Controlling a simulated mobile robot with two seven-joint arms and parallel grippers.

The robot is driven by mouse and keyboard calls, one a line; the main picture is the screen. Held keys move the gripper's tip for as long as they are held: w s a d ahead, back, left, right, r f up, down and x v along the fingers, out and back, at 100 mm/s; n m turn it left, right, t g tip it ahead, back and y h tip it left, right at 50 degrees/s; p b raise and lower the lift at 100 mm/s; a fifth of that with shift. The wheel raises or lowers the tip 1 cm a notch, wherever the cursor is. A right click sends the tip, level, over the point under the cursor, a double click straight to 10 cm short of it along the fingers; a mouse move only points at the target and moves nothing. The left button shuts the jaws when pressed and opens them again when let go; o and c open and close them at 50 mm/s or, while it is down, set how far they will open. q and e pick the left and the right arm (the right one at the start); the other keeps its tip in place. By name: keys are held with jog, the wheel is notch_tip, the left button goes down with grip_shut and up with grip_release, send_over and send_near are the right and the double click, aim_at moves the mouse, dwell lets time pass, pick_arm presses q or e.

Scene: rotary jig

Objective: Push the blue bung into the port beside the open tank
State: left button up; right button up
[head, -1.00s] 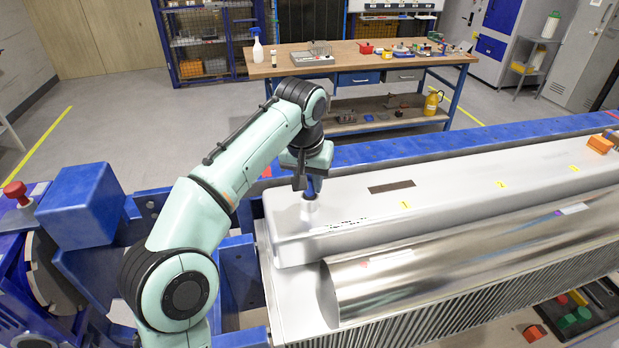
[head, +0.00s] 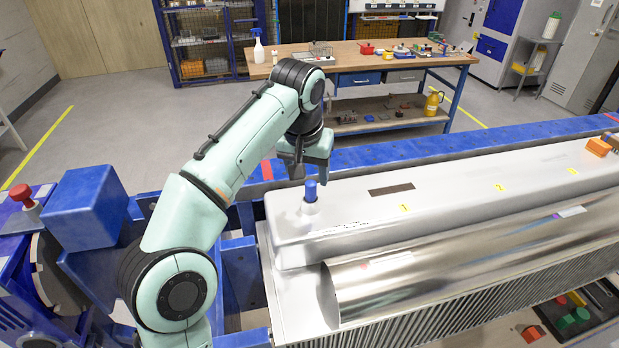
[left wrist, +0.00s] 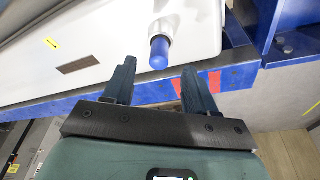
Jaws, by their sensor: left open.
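The blue bung (head: 311,190) stands upright in a short white port (head: 310,208) at the left end of the long pale tank housing (head: 350,221). It also shows in the left wrist view (left wrist: 159,52), seated in the port (left wrist: 163,28). How deep it sits I cannot tell, but a good length of blue is visible above the rim. My left gripper (head: 300,180) is just behind and above the bung, apart from it. In the left wrist view its two fingers (left wrist: 158,82) are open and empty, with the bung beyond the fingertips. My right gripper is in neither view.
A dark slot (head: 391,189) and yellow number labels mark the housing top. An orange block (head: 598,147) sits at its far right. A blue beam (head: 420,155) runs behind. A shiny half-cylinder (head: 440,255) lies in front. A workbench (head: 370,56) stands farther back.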

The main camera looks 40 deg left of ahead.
pick_arm(q)
jog(key=p+v, duration=0.1)
jog(key=v, duration=0.7)
jog(key=shift+p, duration=0.4)
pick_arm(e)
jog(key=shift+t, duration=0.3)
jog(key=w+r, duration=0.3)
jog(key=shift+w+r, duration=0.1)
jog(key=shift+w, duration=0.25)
pick_arm(q)
jog(key=shift+r, duration=0.1)
